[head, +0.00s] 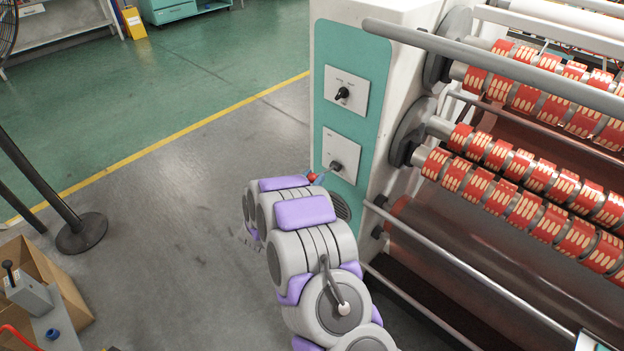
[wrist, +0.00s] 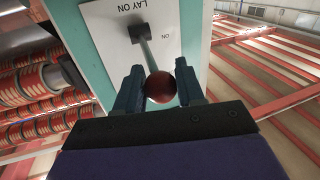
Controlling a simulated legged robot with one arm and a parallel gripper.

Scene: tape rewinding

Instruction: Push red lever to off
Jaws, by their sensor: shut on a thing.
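The red lever's ball knob (wrist: 160,87) sits between the two fingers of my gripper (wrist: 158,88) in the wrist view. My gripper is shut on it. The lever's grey shaft (wrist: 147,48) runs from a white plate (wrist: 120,30) marked "LAY ON" and "ON". In the head view the red knob (head: 311,177) shows just past the end of my arm, below and left of the lever's base (head: 336,166) on the lower white plate (head: 342,147). My gripper's fingers are mostly hidden behind my arm there.
A black switch (head: 343,93) sits on the upper white plate of the teal panel. Rollers with red tape rolls (head: 520,200) and metal bars (head: 480,60) fill the right side. A post base (head: 82,232) and a cardboard box (head: 50,270) stand left. The floor between is clear.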

